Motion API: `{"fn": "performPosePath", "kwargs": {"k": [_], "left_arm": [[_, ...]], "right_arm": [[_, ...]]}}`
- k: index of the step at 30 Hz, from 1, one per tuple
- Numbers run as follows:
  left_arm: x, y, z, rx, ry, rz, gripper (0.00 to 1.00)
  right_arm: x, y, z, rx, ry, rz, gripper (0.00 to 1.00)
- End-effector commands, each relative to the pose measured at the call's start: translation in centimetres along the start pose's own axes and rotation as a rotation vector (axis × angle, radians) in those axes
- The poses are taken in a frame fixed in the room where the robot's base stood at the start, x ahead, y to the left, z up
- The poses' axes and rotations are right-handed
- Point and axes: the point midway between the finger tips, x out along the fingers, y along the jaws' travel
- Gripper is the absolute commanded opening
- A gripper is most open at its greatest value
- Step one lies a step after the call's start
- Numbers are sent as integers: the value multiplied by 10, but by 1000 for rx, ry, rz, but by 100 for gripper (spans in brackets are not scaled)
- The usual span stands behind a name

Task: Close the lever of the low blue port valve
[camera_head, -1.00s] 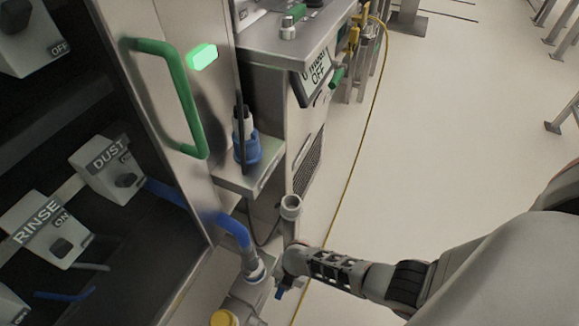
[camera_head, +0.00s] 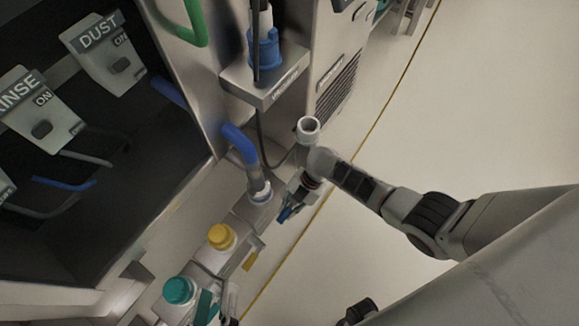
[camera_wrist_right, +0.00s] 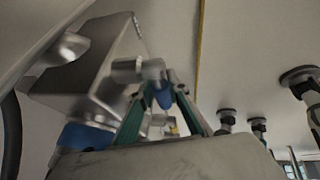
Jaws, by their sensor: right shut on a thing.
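The low blue port valve (camera_head: 260,192) sits at the end of a blue hose (camera_head: 240,142), low beside the cabinet. Its blue lever (camera_head: 285,214) sticks out on the right side, and the lever's tip also shows between the fingers in the right wrist view (camera_wrist_right: 163,97). My right gripper (camera_head: 294,200) reaches down from the right, and its teal-edged fingers close on the lever. The fingers partly hide the lever and valve body. My left gripper (camera_head: 228,300) seems to show only partly at the bottom edge, beside the teal-capped port; its jaw opening is unclear.
A yellow-capped port (camera_head: 221,237) and a teal-capped port (camera_head: 179,290) stand in line nearer me. A small shelf (camera_head: 265,84) with a blue-based bottle (camera_head: 264,50) is above. The dark cabinet is at left. Open floor (camera_head: 440,130) lies right.

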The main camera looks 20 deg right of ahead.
Motion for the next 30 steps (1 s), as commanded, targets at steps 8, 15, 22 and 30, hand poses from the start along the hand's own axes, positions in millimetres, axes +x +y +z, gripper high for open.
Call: {"fn": "performPosePath", "kwargs": {"k": [8,15,22,30], "left_arm": [[0,4,2,-41,5,4,32],[1,3,1,-40,7,1,32],[0,3,2,-37,5,0,32],[-1,2,4,-32,-2,0,32]], "right_arm": [[1,3,-2,4,22,0,0],[1,4,-2,3,22,0,0],[0,4,-1,3,19,0,34],[-2,3,1,2,17,0,34]]}}
